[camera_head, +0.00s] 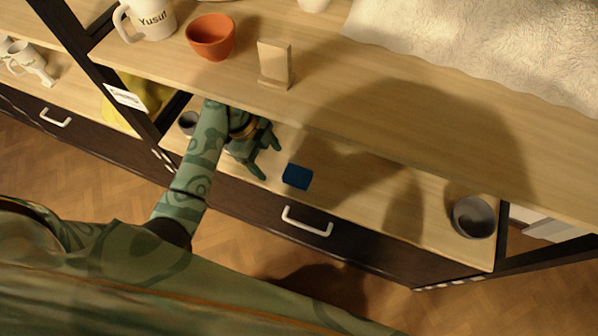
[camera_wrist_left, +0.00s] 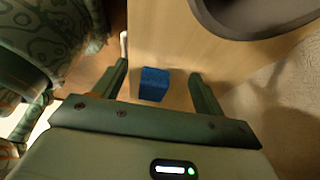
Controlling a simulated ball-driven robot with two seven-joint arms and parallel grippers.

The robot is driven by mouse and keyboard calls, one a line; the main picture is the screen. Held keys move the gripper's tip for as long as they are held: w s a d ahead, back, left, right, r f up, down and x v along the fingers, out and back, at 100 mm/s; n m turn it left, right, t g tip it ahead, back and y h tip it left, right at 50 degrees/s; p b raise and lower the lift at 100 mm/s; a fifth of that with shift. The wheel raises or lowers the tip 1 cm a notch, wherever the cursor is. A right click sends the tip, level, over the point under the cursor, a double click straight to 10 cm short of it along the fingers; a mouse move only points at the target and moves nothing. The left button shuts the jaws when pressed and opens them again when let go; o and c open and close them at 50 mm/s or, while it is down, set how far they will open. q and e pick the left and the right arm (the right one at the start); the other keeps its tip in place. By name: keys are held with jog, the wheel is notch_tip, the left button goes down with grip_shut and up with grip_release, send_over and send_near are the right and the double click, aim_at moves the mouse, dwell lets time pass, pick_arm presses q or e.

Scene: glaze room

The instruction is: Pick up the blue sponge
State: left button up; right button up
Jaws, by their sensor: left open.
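The blue sponge (camera_head: 297,176) lies on the lower wooden shelf near its front edge, above the drawer handle in the head view. My left gripper (camera_head: 268,160) is over the lower shelf, just left of the sponge, open and empty. In the left wrist view the sponge (camera_wrist_left: 154,84) shows between and beyond the two spread fingers of the left gripper (camera_wrist_left: 158,76), nearer the left finger. It looks apart from both fingers. My right gripper does not show.
The upper shelf (camera_head: 400,125) overhangs the lower one and holds an orange bowl (camera_head: 211,37), a white mug (camera_head: 150,18) and a small wooden stand (camera_head: 274,64). A dark grey bowl (camera_head: 473,217) stands at the lower shelf's right end. The shelf right of the sponge is clear.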

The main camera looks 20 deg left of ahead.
aim_at(298, 174)
pick_arm(q)
jog(key=d, duration=0.4)
jog(key=shift+f+b, duration=0.1)
jog(key=shift+b, duration=0.3)
jog(key=d+b, duration=0.1)
jog(key=d, duration=0.2)
jog(key=shift+s+d+f, duration=0.1)
jog(key=shift+s+d, duration=0.05)
jog(key=shift+b+x, duration=0.65)
jog(key=shift+x, duration=0.3)
jog(key=shift+f+b, duration=0.3)
jog(key=shift+f, duration=0.25)
jog(key=shift+d+r, duration=0.1)
jog(key=shift+r, duration=0.1)
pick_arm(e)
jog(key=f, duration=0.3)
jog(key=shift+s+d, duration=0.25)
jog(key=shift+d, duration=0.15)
pick_arm(q)
jog(key=c, duration=1.1)
